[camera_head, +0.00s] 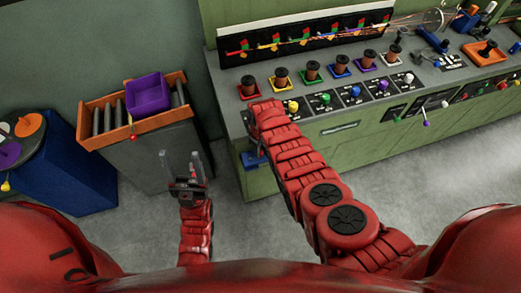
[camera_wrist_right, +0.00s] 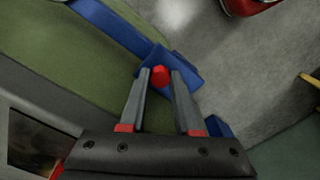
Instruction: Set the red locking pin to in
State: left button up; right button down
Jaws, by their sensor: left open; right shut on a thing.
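The red locking pin (camera_wrist_right: 160,72) shows as a small red knob in the right wrist view, against a blue bracket (camera_wrist_right: 185,62) on the green bench side. My right gripper (camera_wrist_right: 160,80) has its two grey fingers on either side of the knob, shut on it. In the head view the blue bracket (camera_head: 254,160) shows low at the bench's left end, while my right arm hides the pin and the right gripper's fingertips. My left gripper (camera_head: 181,156) is open and empty above the floor, left of the bench. How far in the pin sits cannot be told.
The green bench (camera_head: 350,145) carries several spools, coloured knobs and levers. An orange-rimmed roller stand (camera_head: 108,136) with a purple bin (camera_head: 148,94) stands at the left. A blue cabinet (camera_head: 75,180) is further left. Grey floor (camera_head: 235,195) is clear between.

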jog(key=c, duration=0.6)
grip_release()
jog(key=shift+r, duration=0.1)
jog(key=shift+r+p, duration=0.4)
jog(key=shift+r, duration=1.2)
notch_tip(320, 180, up, 14)
jog(key=p, duration=0.2)
